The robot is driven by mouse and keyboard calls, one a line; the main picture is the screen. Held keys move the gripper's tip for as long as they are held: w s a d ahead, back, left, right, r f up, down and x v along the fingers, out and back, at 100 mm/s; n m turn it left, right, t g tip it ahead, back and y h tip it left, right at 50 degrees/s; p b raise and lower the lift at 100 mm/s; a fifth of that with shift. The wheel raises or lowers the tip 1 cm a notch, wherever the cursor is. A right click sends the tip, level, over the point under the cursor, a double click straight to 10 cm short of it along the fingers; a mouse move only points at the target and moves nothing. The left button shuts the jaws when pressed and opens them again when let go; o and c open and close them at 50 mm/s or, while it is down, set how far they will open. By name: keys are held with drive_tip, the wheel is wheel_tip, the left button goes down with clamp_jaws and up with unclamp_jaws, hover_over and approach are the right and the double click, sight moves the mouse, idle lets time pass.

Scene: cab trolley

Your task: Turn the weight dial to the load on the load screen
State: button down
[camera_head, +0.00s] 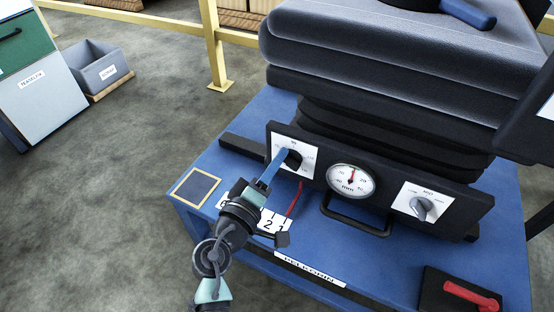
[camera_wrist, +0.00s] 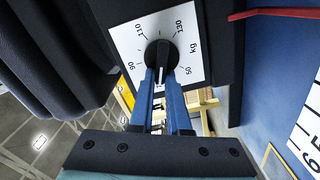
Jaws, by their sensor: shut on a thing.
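The weight dial is a black knob (camera_head: 295,160) on a white plate at the left of the black front panel. In the wrist view the knob (camera_wrist: 161,48) has kg marks around it, with 90, 110 and 130 readable. Its white line points down in the picture, between my fingers, and the mark beyond it is mostly hidden. My gripper (camera_head: 284,158) has its blue fingers shut on the knob, one on each side, as the wrist view also shows (camera_wrist: 160,78). I cannot make out a load screen or a load figure.
A round mm gauge (camera_head: 351,181) and a second knob (camera_head: 421,208) sit to the right on the panel. A black loop handle (camera_head: 358,224) sticks out below the gauge. A red lever (camera_head: 470,295) is at the lower right. The grey cushioned seat (camera_head: 390,60) overhangs the panel.

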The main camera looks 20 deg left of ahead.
drive_tip(key=shift+f, duration=0.1)
drive_tip(key=c, duration=0.9)
unclamp_jaws()
drive_tip(key=s+p, duration=0.1)
drive_tip(key=s, duration=0.3)
drive_tip(key=s+p, duration=0.1)
drive_tip(key=s, duration=0.3)
drive_tip(key=s+p, duration=0.1)
drive_tip(key=s, duration=0.4)
drive_tip(key=shift+a, duration=0.25)
